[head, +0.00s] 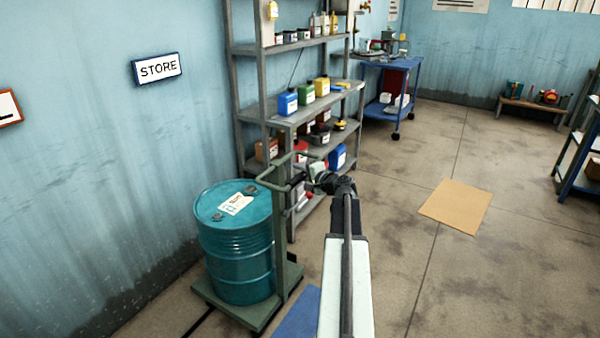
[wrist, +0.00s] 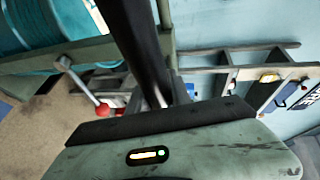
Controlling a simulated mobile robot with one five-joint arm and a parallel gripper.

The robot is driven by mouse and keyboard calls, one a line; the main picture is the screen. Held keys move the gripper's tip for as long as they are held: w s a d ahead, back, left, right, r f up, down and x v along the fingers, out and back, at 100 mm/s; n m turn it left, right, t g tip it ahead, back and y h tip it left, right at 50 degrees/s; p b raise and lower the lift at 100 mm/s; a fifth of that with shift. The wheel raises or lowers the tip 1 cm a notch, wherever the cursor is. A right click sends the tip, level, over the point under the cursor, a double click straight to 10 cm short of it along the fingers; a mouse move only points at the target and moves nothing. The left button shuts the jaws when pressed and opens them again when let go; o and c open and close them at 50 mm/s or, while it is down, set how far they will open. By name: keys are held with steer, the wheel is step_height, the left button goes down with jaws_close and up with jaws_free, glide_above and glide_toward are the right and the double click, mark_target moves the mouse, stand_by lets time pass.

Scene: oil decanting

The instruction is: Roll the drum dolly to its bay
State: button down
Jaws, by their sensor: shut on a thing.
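The drum dolly (head: 285,290) is a dark green flat base with an upright post and a push handle. It carries a teal steel drum (head: 236,262) with a paper label on its lid, standing upright near the left wall. My gripper (head: 303,187) is shut on the dolly handle at the right side of the drum. The exact grip is small and partly hidden by the wrist. In the wrist view, the teal drum (wrist: 28,28) shows at the top left. No bay is clearly marked as the dolly's own.
A grey shelf rack (head: 262,112) with bottles and cans stands close behind the dolly. A tan mat (head: 455,206) lies on open floor to the right. A blue patch (head: 297,315) lies beside the dolly. A blue cart (head: 376,112) and a low bench (head: 530,106) stand farther back.

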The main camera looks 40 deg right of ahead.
steer(key=d, duration=0.3)
steer(key=shift+w+d, duration=0.25)
steer(key=shift+w, duration=0.15)
steer(key=c, duration=1.2)
jaws_free()
steer(key=shift+s, duration=0.1)
steer(key=shift+o, duration=0.2)
steer(key=shift+a, duration=0.1)
steer(key=p+v, duration=0.1)
steer(key=v, duration=0.6)
steer(key=shift+s+p, duration=0.3)
steer(key=shift+s, duration=0.05)
